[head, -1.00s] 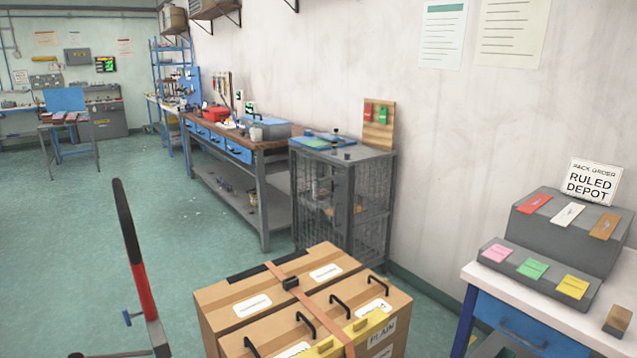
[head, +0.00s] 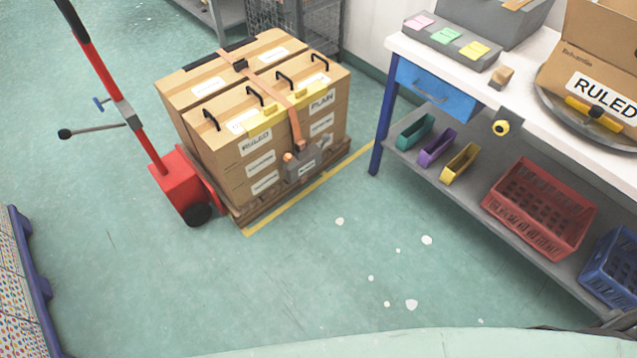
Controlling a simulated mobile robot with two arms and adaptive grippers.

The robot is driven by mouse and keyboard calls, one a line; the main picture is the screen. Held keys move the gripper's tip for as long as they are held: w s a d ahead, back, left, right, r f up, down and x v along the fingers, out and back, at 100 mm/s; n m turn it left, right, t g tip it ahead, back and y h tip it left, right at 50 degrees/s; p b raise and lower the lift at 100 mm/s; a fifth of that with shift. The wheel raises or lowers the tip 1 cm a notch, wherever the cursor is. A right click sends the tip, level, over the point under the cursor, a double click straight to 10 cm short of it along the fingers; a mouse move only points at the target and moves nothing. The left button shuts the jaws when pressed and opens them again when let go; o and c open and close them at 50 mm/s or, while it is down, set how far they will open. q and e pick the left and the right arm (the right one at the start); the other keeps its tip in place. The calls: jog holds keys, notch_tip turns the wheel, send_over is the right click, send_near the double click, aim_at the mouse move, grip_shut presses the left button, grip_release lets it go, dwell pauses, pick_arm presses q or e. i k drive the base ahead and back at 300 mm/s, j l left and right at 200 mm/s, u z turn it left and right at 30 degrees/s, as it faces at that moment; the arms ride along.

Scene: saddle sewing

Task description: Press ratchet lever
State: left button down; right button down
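An orange strap (head: 277,84) runs over a stack of cardboard boxes (head: 225,105) and down its near face. A grey ratchet (head: 306,166) with a small label and copper-coloured parts sits on the strap low on that face. The exact pose of its lever is too small to tell. A small black buckle (head: 240,66) lies on the strap at the top. Neither of my grippers shows in the head view.
The boxes stand on a wooden pallet (head: 262,210) with a red pallet truck (head: 180,187) at its left. A white-topped workbench (head: 462,78) with crates on its lower shelf stands right. Open green floor (head: 330,270) lies in front.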

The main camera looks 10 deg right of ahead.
aim_at(288, 157)
jog(key=k+l, duration=0.4)
jog(key=k+l+u, duration=0.15)
jog(key=k+l, duration=0.25)
jog(key=k, duration=0.2)
jog(key=i+j+z, duration=0.15)
jog(key=z, duration=0.35)
jog(key=i+j+z, duration=0.15)
jog(key=z, duration=0.3)
jog(key=i+j, duration=0.15)
jog(key=j, duration=0.15)
jog(key=i+j+z, duration=0.15)
jog(key=j, duration=0.15)
jog(key=i+j, duration=0.15)
jog(key=j, duration=0.2)
jog(key=i+j+z, duration=0.1)
jog(key=j, duration=0.2)
jog(key=i+j, duration=0.15)
jog(key=j, duration=0.2)
jog(key=l+z, duration=0.05)
